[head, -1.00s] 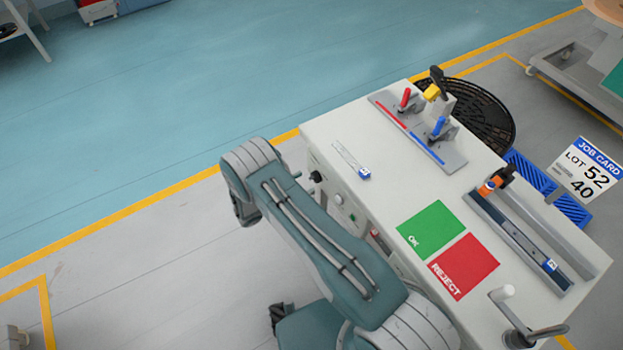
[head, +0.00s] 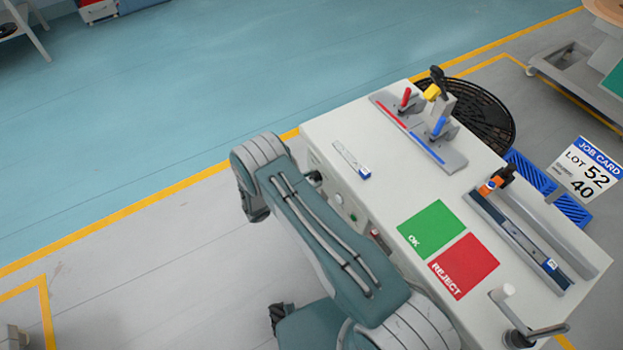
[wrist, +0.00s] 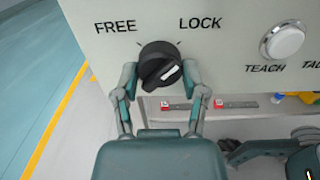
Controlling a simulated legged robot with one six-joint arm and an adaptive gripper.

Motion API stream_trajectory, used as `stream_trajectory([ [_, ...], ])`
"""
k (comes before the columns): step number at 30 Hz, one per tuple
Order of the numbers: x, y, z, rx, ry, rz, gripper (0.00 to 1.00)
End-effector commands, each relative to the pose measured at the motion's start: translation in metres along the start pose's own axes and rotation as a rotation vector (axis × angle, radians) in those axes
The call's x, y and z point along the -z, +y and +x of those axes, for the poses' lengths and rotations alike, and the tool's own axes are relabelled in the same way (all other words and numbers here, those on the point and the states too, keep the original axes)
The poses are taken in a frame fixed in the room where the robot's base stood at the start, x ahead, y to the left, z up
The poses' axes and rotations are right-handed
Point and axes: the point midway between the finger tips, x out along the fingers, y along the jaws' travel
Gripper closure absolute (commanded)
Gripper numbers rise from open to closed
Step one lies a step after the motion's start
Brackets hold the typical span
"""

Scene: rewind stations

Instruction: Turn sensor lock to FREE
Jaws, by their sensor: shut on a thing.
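The sensor lock is a black round knob (wrist: 159,65) on the pale front panel, with FREE printed up left of it and LOCK up right. Its white pointer line slants up to the right, toward the LOCK side. My gripper (wrist: 160,78) has one finger on each side of the knob and is shut on it. In the head view the knob (head: 316,176) shows only as a small dark shape on the bench front beside my arm. My gripper is hidden there.
A white TEACH button (wrist: 283,41) sits right of the knob. The bench (head: 330,130) carries a green OK patch (head: 431,228), a red REJECT patch (head: 464,266) and a small ruler-like strip (head: 350,158). Open floor lies left of the bench.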

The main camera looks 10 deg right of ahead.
Motion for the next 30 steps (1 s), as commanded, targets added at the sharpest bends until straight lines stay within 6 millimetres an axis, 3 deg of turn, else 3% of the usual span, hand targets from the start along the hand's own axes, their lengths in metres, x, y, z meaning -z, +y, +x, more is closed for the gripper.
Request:
stream_trajectory([
  [11,-0.0007,0.0019,0.0016,-0.003,0.001,-0.162,0.92],
  [30,-0.0008,0.0031,0.0019,-0.007,0.002,-0.756,0.92],
])
